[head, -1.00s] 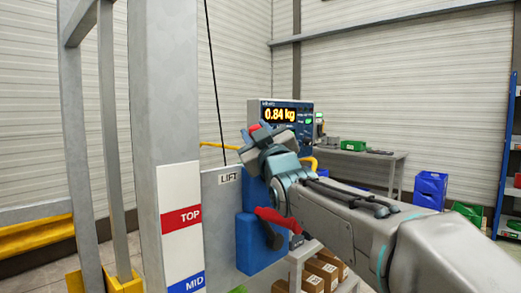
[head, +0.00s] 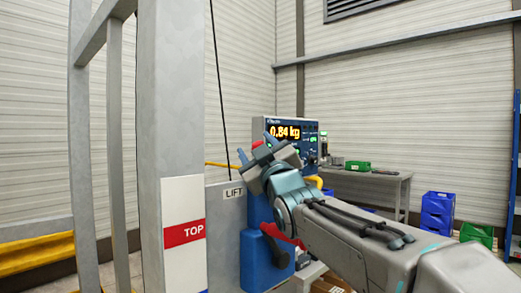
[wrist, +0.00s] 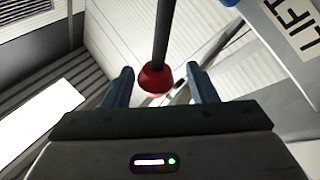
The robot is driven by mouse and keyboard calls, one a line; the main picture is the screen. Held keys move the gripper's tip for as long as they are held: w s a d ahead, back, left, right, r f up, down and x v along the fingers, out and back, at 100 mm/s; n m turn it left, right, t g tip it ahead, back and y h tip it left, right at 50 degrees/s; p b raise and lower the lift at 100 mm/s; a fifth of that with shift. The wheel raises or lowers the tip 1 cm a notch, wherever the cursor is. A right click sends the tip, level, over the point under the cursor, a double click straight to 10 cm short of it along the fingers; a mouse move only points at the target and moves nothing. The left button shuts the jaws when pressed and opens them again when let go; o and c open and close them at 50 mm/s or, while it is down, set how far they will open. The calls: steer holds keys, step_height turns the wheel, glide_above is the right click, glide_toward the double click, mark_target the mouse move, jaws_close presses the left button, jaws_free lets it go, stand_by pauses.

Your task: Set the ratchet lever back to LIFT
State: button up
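In the wrist view, a dark rod ending in a red knob (wrist: 156,78), which looks like the ratchet lever, comes down between my fingers with a gap on each side. In the head view, the red knob (head: 257,144) shows between the fingertips of my gripper (head: 256,149). My gripper (wrist: 162,88) is open. The LIFT label (head: 234,193) is on the grey plate below and left of my gripper; it also shows at the upper right of the wrist view (wrist: 296,28). A blue housing (head: 256,262) with a red and dark handle (head: 286,236) is partly hidden by my arm.
A grey post (head: 171,100) with a TOP marking (head: 184,233) stands left of the plate. A display (head: 285,131) reading 0.84 kg is just behind my gripper. A black cable (head: 219,80) hangs at the left. A bench (head: 375,178) and blue bins (head: 437,212) stand farther back.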

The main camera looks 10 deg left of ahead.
steer(key=shift+w+d, duration=0.1)
steer(key=shift+f, duration=0.15)
steer(key=shift+s+d+f, duration=0.1)
steer(key=shift+s+d, duration=0.05)
steer(key=shift+s, duration=0.2)
steer(key=s+d, duration=0.6)
steer(key=s, duration=0.4)
steer(key=shift+s+d+b, duration=0.2)
steer(key=shift+s+b, duration=0.1)
steer(key=shift+b, duration=0.05)
